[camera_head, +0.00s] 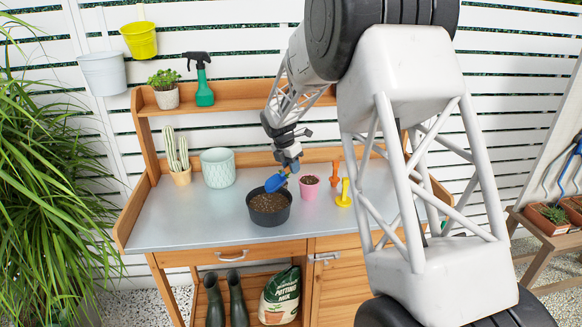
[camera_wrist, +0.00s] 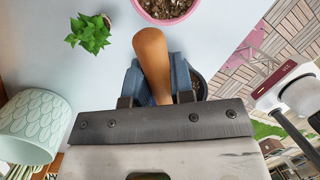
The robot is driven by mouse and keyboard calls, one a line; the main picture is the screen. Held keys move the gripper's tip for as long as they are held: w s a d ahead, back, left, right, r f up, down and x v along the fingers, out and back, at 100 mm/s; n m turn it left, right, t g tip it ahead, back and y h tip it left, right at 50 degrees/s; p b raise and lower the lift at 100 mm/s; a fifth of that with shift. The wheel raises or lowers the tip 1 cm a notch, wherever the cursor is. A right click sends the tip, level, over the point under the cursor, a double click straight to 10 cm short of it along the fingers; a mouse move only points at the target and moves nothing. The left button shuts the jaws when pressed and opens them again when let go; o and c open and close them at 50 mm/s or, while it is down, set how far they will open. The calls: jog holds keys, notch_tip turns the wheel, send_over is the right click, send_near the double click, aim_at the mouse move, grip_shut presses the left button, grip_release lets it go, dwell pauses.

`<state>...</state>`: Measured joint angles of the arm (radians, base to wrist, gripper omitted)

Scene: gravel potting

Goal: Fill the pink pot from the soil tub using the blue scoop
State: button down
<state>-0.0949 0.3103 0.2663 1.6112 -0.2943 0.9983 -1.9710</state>
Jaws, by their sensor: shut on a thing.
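The black soil tub (camera_head: 269,219) stands on the grey bench top, filled with brown soil. The blue scoop (camera_head: 275,183) is over the tub's back right rim; I cannot tell whether it touches the soil or carries any. My gripper (camera_head: 291,166) is shut on the scoop's wooden handle (camera_wrist: 152,55), above and behind the tub. The pink pot (camera_head: 308,194) stands just right of the tub with brown material inside; its rim shows at the top of the wrist view (camera_wrist: 143,12). In the wrist view the tub is mostly hidden behind the jaws and handle.
An orange hand tool (camera_head: 335,174) and a yellow one (camera_head: 344,198) stand right of the pink pot. A teal patterned pot (camera_head: 218,170) and a cactus (camera_head: 178,158) stand to the left. The bench's front left is clear. A shelf (camera_head: 231,97) runs behind.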

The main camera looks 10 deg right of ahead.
jog(key=shift+r, duration=0.1)
jog(key=shift+d+v, duration=0.2)
jog(key=shift+v, duration=0.7)
jog(key=shift+d+v, duration=0.25)
jog(key=shift+v, duration=0.7)
jog(key=shift+r, duration=0.1)
